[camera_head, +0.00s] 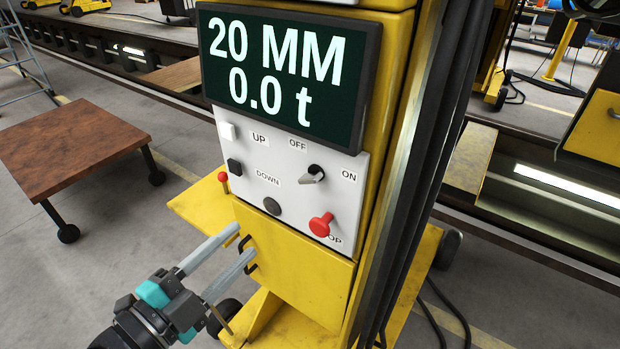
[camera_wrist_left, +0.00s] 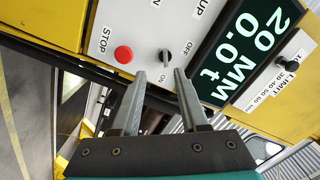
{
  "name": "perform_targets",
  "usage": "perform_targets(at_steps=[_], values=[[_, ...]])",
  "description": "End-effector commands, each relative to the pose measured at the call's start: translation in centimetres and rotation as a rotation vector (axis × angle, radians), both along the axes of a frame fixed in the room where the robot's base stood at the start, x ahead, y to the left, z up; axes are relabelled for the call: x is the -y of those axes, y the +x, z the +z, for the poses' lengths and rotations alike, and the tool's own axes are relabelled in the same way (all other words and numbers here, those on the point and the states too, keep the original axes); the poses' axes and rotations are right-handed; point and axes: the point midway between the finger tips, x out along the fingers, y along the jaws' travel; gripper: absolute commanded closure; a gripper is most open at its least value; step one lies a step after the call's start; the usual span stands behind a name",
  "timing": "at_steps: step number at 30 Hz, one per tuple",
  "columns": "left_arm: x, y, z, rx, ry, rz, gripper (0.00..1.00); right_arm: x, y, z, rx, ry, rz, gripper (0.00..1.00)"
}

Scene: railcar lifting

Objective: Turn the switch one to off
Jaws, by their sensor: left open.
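The switch (camera_head: 312,174), a small grey and black rotary knob, sits on the white control panel (camera_head: 335,203) between the OFF and ON labels. It also shows in the left wrist view (camera_wrist_left: 165,56), where its handle appears to point toward ON. My left gripper (camera_head: 243,241) is open and empty, in front of the panel's lower left in the head view. In the left wrist view its two fingers (camera_wrist_left: 160,73) straddle the line toward the switch, apart from it. My right gripper is not in view.
A red STOP button (camera_head: 321,224) sits just below the switch. A black button (camera_head: 272,206) is to its lower left. The display (camera_head: 285,75) reading 20 MM and 0.0 t juts above. A brown-topped cart (camera_head: 65,145) stands left on open floor.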

Motion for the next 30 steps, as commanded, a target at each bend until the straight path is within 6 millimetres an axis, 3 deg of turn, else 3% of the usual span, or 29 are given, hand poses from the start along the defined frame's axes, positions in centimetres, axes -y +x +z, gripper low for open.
perform_targets(at_steps=[3, 11, 30], values=[[0.7, -0.6, 1.7, 0.033, 0.003, -0.025, 0.56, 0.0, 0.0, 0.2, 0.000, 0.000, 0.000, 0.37], [1.6, 0.7, 1.9, 0.040, 0.001, -0.025, 0.56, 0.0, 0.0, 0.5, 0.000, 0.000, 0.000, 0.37], [7.2, 8.2, 2.0, 0.038, -0.002, -0.027, 0.56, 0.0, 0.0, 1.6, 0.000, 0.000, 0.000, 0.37]])
